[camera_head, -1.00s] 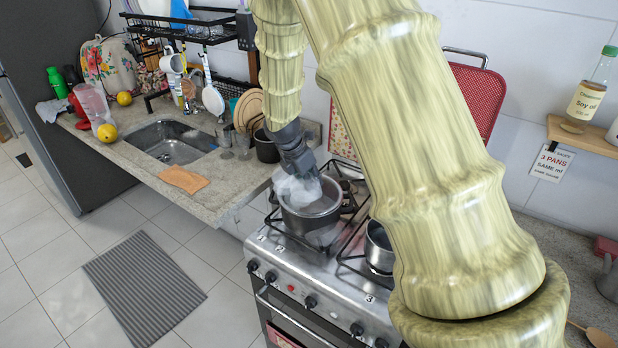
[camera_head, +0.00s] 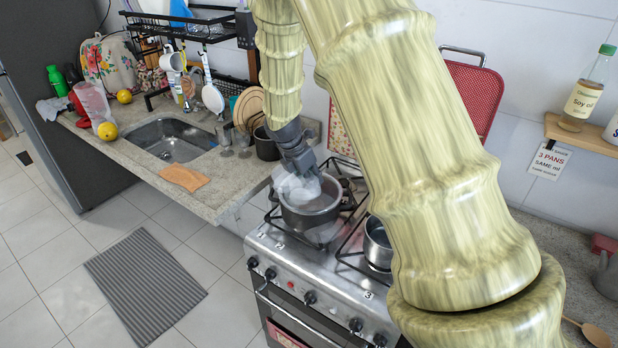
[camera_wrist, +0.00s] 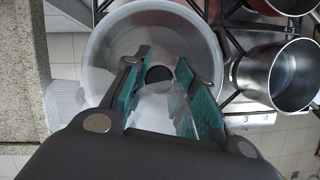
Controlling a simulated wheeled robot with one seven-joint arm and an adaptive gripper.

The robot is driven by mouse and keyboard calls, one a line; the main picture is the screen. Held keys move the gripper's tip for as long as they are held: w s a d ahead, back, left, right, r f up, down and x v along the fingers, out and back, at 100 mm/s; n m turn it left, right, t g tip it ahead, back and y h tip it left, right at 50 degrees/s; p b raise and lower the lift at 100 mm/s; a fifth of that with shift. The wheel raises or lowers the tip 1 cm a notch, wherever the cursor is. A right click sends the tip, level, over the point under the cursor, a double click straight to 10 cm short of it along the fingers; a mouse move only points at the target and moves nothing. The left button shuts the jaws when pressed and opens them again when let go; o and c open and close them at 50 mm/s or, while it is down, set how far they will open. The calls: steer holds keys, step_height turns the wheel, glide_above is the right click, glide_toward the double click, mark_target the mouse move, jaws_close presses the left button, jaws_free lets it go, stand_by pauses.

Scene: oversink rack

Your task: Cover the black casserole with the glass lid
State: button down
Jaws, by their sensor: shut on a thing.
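My gripper (camera_head: 306,170) reaches down over the stove's left burner, shut on the clear, whitish glass lid (camera_head: 296,188). The lid looks tilted and overlaps the left side of a pot's mouth. This pot (camera_head: 312,217) looks dark grey in the head view and stands on the burner; I take it as the casserole. In the wrist view my two teal-padded fingers (camera_wrist: 162,68) stand a little apart over the round pot (camera_wrist: 97,50), with a dark round spot between them. The glass is hard to make out there, so I cannot tell whether lid and rim touch.
A steel pot (camera_head: 378,245) stands close by on the right burner; it also shows in the wrist view (camera_wrist: 283,75). A dark pot (camera_head: 266,147) and wooden discs (camera_head: 249,108) stand on the counter behind. The sink (camera_head: 172,140) lies to the left.

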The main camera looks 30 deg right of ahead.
steer(key=c, duration=0.5)
jaws_free()
steer(key=shift+r, duration=0.15)
steer(key=shift+r+p, duration=3.35)
steer(key=shift+r, duration=0.05)
